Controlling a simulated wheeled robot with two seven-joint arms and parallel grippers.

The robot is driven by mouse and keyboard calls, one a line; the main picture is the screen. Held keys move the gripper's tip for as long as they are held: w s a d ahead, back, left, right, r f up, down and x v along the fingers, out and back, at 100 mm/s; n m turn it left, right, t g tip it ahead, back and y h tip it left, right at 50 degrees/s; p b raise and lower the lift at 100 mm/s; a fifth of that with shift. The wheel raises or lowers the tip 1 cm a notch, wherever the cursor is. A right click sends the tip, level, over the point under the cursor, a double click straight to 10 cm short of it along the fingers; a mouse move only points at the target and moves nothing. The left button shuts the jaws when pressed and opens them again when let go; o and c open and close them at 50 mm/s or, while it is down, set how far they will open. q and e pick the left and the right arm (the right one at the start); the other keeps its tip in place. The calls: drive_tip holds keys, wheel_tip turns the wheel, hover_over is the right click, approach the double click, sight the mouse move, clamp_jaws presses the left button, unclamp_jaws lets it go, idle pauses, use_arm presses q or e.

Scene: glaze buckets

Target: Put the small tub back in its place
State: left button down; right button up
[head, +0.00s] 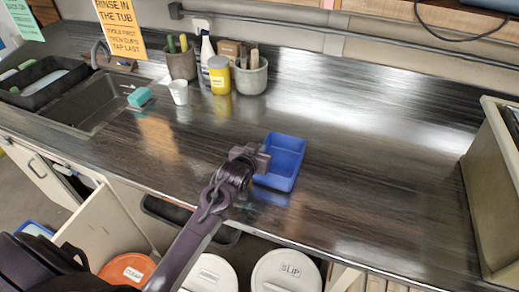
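The small tub (287,150) is a blue, open, rectangular tub at the middle of the dark counter, near its front edge. It looks upright and empty, and a blue reflection shows just below it. My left gripper (260,160) is at the tub's left rim and overlaps that wall. Its fingers are too small and dark to show whether they are closed on the rim. I cannot tell whether the tub rests on the counter or is slightly raised. My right gripper is not in view.
A sink (100,100) with a black rack (40,82) is at the left. A white cup (179,92), spray bottle, yellow jar (220,80) and tool pots stand at the back. Lidded buckets (290,272) and an open cabinet door (105,225) are below. The counter's right is clear.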

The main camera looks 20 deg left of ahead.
use_arm(q)
drive_tip(key=shift+f, duration=0.25)
drive_tip(key=shift+f, duration=0.15)
drive_tip(key=c, duration=1.6)
unclamp_jaws()
drive_tip(key=shift+c, duration=0.2)
